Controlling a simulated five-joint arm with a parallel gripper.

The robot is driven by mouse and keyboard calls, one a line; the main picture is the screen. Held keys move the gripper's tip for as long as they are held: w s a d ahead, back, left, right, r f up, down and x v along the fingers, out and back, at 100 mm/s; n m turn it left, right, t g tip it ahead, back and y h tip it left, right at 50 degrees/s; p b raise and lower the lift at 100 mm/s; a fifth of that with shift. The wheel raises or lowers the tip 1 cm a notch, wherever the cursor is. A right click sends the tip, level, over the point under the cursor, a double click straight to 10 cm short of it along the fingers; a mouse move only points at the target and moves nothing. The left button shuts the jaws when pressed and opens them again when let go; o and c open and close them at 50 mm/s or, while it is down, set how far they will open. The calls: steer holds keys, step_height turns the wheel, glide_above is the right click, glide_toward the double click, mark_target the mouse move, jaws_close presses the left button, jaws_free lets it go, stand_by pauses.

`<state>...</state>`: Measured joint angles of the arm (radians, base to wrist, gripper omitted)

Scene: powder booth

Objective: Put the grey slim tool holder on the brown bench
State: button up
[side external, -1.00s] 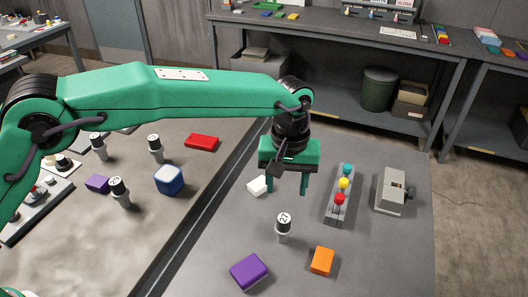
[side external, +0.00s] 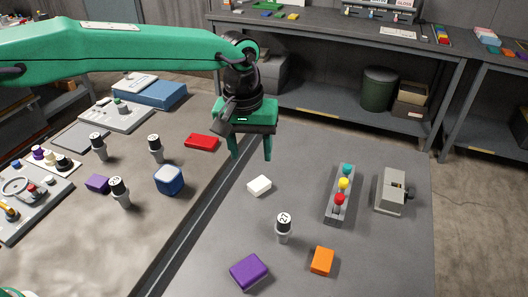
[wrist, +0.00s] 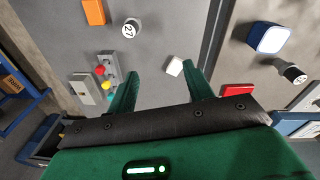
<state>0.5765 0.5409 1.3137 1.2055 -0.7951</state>
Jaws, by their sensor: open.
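A slim grey tool holder (side external: 283,228) with a black top marked 27 stands upright on the grey bench (side external: 385,245). It also shows in the wrist view (wrist: 131,28), near the top. Similar slim holders (side external: 120,193) (side external: 156,149) (side external: 98,147) stand on the brown bench (side external: 70,245) at left. My gripper (side external: 251,152) is open and empty, raised above the benches near the seam between them. It is behind and to the left of the 27 holder, apart from it. Its two green fingers also show in the wrist view (wrist: 166,78).
A white block (side external: 259,186), purple block (side external: 248,272), orange block (side external: 322,261), button strip (side external: 331,210) and grey device (side external: 390,192) are on the grey bench. A red block (side external: 201,142), blue block (side external: 169,180) and small purple block (side external: 97,183) are on the brown bench. Its front is clear.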

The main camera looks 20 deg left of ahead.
steer(key=s+a+r+m+t, duration=0.1)
steer(key=s+a+r, duration=0.3)
steer(key=a, duration=0.5)
steer(key=s+a+r+t, duration=0.1)
steer(key=s+a+r, duration=0.35)
steer(key=a, duration=0.35)
steer(key=s+a+f+m+t, duration=0.1)
steer(key=s+a+f+t, duration=0.1)
steer(key=s+a, duration=1.1)
steer(key=shift+s+f+m+t+y, duration=0.35)
steer(key=shift+s+f, duration=0.4)
steer(key=shift+s, duration=0.4)
